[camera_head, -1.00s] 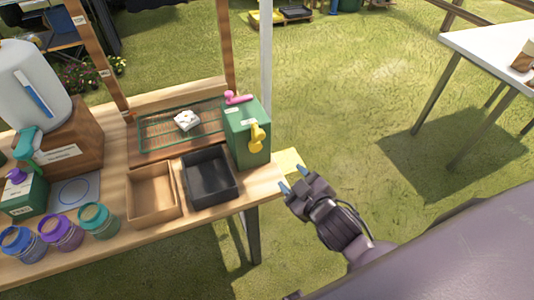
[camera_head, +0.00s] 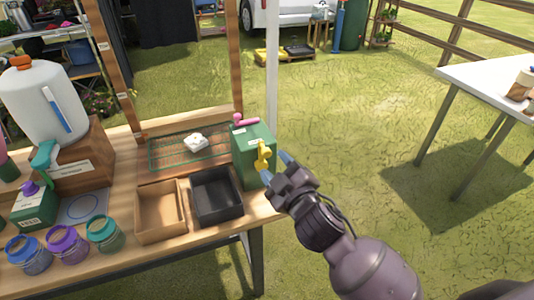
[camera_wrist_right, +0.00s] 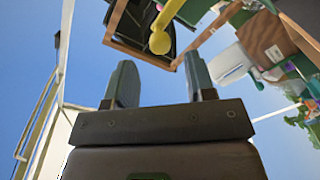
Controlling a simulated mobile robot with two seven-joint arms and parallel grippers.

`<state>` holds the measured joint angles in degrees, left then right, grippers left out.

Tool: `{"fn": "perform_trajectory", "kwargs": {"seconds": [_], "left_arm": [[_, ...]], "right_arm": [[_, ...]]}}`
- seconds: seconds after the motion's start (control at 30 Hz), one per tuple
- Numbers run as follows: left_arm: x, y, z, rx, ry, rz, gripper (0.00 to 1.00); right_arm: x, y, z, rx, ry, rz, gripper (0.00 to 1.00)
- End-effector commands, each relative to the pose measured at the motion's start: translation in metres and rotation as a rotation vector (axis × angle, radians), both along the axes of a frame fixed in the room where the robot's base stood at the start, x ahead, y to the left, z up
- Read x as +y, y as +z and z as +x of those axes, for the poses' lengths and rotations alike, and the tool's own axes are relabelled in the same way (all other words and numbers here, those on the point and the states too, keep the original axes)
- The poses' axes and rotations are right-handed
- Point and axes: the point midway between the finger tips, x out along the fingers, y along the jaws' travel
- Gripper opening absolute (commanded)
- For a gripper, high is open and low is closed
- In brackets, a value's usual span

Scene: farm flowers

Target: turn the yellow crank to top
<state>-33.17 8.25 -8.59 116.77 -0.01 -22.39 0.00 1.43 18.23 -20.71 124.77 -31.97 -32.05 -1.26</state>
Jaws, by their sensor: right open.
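The yellow crank (camera_head: 263,156) is on the right side of a green box (camera_head: 243,163) at the right end of the wooden table. A pink handle (camera_head: 244,120) sits on top of the box. My right gripper (camera_head: 276,167) is beside the crank, its fingers open and pointing at it. In the right wrist view the yellow crank (camera_wrist_right: 161,38) shows ahead of and between the two open fingers (camera_wrist_right: 160,85), with nothing held. Whether a finger touches the crank is hard to tell. My left gripper is not in view.
A black tray (camera_head: 241,208) and a brown wooden tray (camera_head: 142,230) lie left of the green box. Several jars (camera_head: 103,232) stand at the front left. A white post (camera_head: 271,75) rises behind the box.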

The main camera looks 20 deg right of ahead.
Motion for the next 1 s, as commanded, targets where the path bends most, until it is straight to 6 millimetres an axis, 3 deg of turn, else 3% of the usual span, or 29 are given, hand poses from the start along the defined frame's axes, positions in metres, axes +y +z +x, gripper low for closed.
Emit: {"fn": "perform_trajectory", "kwargs": {"seconds": [0.3,0.77,1.0], "left_arm": [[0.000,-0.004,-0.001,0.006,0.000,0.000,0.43],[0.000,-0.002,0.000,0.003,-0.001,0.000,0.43],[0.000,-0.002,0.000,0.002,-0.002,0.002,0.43]], "right_arm": [[0.005,-0.001,0.041,0.001,-0.001,0.000,0.50],[0.006,-0.001,0.051,0.001,-0.001,0.001,0.50],[0.006,-0.001,0.051,0.001,-0.001,0.001,0.16]]}}
